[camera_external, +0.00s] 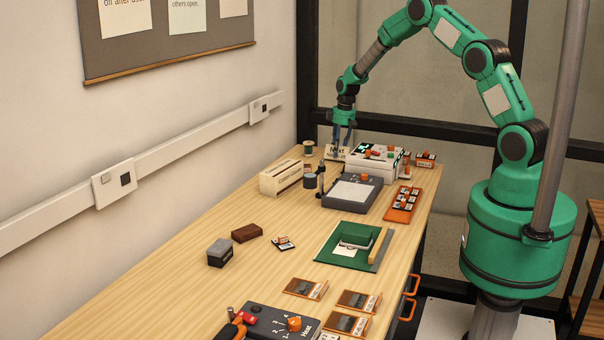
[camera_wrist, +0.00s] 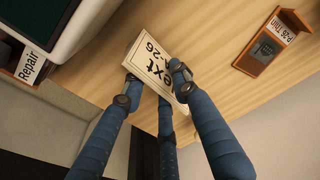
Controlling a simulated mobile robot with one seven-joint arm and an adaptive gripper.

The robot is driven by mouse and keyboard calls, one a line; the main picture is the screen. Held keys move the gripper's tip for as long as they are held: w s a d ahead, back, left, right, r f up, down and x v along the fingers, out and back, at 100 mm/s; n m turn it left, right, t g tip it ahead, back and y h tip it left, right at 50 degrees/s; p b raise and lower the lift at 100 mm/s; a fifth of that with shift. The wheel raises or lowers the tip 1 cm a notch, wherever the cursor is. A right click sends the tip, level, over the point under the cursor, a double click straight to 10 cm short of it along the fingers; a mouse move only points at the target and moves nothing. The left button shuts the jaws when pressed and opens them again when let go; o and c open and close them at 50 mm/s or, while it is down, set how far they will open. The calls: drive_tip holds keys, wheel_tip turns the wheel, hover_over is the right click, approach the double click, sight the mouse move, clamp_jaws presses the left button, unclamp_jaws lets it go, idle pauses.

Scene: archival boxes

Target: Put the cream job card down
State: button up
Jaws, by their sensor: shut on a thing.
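The cream job card (camera_wrist: 148,62), printed with black text that reads in part "ext" and "26", is held between the blue fingers of my gripper (camera_wrist: 155,84) in the wrist view. The card is tilted in that picture, with bare wooden bench behind it. In the external view my gripper (camera_external: 342,136) points down at the far end of the bench. The card (camera_external: 336,153) shows there at the fingertips, beside a white machine (camera_external: 378,163). I cannot tell whether its lower edge touches the bench.
In the wrist view a wooden holder with a white label (camera_wrist: 272,44) lies to the right, and a "Repair" label (camera_wrist: 31,66) is at the left. A cream box (camera_external: 281,177), dark cylinder (camera_external: 310,181) and spool (camera_external: 308,148) stand nearby. The bench's left middle (camera_external: 180,265) is clear.

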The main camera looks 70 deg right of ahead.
drive_tip(key=shift+f, duration=0.45)
drive_tip(key=o, duration=0.8)
drive_tip(key=shift+c, duration=0.2)
drive_tip(key=shift+r, duration=0.1)
drive_tip(key=r, duration=0.4)
drive_tip(key=s+r+p, duration=0.1)
drive_tip(key=r, duration=0.3)
drive_tip(key=r+p, duration=0.1)
drive_tip(key=r, duration=0.2)
drive_tip(key=shift+s+d+r, duration=0.1)
drive_tip(key=shift+s+r, duration=0.15)
drive_tip(key=shift+r, duration=0.15)
